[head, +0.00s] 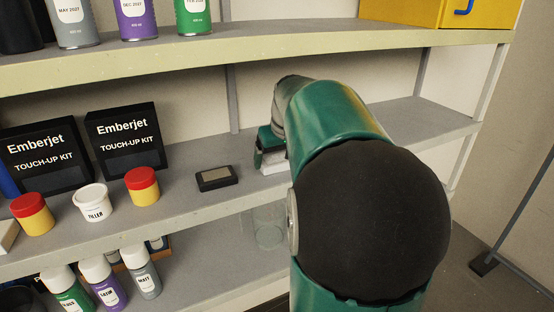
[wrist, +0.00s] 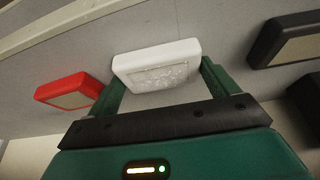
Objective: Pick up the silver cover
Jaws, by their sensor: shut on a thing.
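The silver cover (wrist: 158,66) is a pale, white-silver rectangular block with a mottled grey panel on its face. In the wrist view it sits between the two green fingers of my gripper (wrist: 162,84), which are shut on its sides. In the head view my gripper (head: 270,148) is over the middle shelf, and a pale part of the cover (head: 274,168) shows below it. My arm hides the area to the right. I cannot tell whether the cover touches the shelf.
A red block (wrist: 74,92) lies left of the cover and a black block (wrist: 288,42) right of it in the wrist view. The black block (head: 217,178) also shows on the middle shelf (head: 190,212). Touch-up kit boxes (head: 125,138) and small tubs (head: 93,202) stand left. The upper shelf (head: 250,45) overhangs.

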